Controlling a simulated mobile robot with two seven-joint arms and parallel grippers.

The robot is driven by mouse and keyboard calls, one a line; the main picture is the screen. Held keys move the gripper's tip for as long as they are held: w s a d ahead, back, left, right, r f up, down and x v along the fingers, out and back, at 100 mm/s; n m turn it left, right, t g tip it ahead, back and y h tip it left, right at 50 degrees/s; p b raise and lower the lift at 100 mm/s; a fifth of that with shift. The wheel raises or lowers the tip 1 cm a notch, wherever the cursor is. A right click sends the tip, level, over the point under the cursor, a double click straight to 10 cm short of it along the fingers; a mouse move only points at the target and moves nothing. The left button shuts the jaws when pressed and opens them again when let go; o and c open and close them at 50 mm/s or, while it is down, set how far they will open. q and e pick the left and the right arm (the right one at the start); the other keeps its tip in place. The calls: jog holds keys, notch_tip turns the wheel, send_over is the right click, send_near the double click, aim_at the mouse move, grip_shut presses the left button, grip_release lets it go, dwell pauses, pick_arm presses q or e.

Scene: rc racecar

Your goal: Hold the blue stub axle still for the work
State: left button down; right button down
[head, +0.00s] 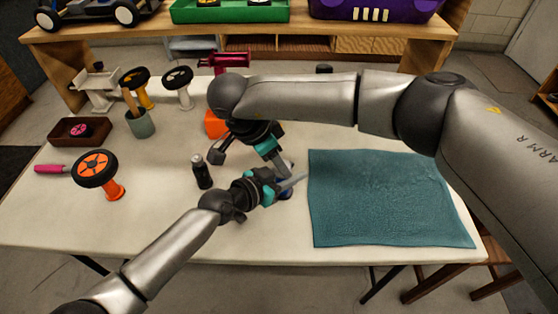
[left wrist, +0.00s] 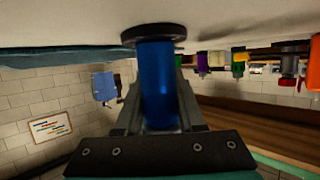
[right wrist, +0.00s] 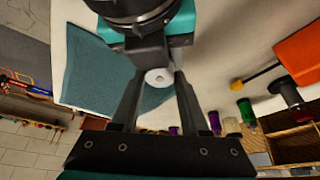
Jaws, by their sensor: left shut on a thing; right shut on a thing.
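The blue stub axle (left wrist: 157,85) stands between the fingers of my left gripper (left wrist: 160,110), which is shut on it. The axle's dark round base (left wrist: 153,34) touches or nearly touches the white tabletop in the left wrist view.
A teal mat (head: 385,200) lies right of the grippers. A dark bottle (head: 202,172) stands left of them, and an orange block (head: 215,124) behind. A wheel on an orange stand (head: 113,190), a green cup (head: 140,124) and a brown tray (head: 62,132) are further left.

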jog(key=m+g, duration=0.1)
jog(key=m, duration=0.1)
jog(key=shift+w+m+h, duration=0.1)
jog(key=shift+m+h, duration=0.2)
jog(key=shift+m, duration=0.1)
jog(key=shift+c, duration=1.9)
grip_release()
jog(key=v, duration=1.2)
